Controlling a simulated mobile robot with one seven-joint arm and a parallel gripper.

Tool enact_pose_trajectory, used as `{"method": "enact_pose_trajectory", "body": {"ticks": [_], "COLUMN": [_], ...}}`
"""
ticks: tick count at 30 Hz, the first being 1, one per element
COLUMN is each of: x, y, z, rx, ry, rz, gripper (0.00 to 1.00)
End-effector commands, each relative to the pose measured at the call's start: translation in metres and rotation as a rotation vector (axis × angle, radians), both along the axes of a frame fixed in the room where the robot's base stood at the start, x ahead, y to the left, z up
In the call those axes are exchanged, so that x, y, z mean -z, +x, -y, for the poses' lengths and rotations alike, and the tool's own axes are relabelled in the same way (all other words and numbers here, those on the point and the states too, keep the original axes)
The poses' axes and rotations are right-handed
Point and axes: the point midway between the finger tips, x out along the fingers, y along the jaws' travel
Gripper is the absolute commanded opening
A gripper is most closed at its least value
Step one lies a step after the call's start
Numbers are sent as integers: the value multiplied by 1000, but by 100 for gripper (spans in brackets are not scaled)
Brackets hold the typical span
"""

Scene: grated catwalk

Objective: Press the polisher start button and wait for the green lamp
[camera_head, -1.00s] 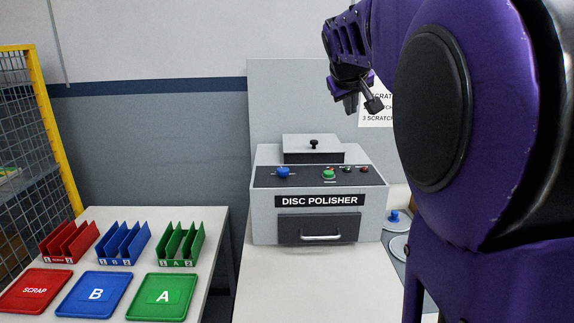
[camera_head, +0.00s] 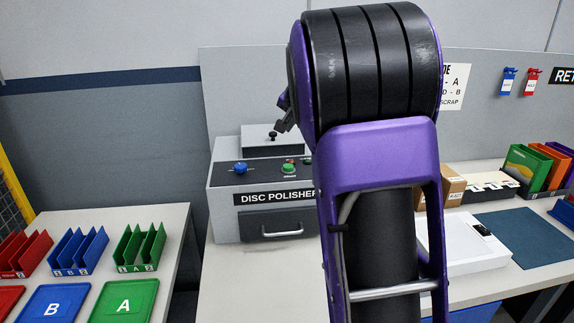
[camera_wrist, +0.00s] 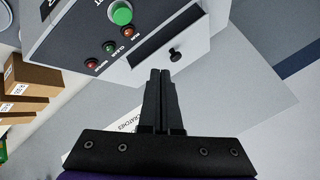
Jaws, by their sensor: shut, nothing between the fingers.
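The grey disc polisher (camera_head: 225,215) stands on the white bench. Its dark panel has a blue knob (camera_head: 240,168) and a green button (camera_head: 289,168); the button also shows in the wrist view (camera_wrist: 121,14). My gripper (camera_wrist: 160,72) is shut and empty. Its fingertips appear near the lid knob (camera_wrist: 175,54) in the picture, apart from the button. In the head view my arm hides most of the gripper and the panel's right part.
A lid box with a black knob (camera_head: 273,136) rises at the polisher's back. Left are a green tray (camera_head: 125,302), a blue tray (camera_head: 55,304) and coloured racks. Right are a cardboard box (camera_head: 453,188), a white device (camera_head: 465,248) and coloured bins. Bare bench (camera_head: 260,285) lies before the polisher.

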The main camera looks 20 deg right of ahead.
Motion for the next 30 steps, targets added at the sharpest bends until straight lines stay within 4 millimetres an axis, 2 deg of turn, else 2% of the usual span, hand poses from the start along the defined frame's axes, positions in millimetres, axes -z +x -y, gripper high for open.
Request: {"method": "enact_pose_trajectory", "body": {"ticks": [6, 11, 21, 24, 30], "x": [1, 11, 64, 76, 87], "y": [0, 0, 0, -1, 0], "z": [0, 0, 0, 0, 0], "rx": [-2, -2, -3, -3, -2], "ry": [-3, -2, -3, -3, -3], "rz": [-1, -3, -2, -2, -1], "gripper": [0, 0, 0, 0, 0]}}
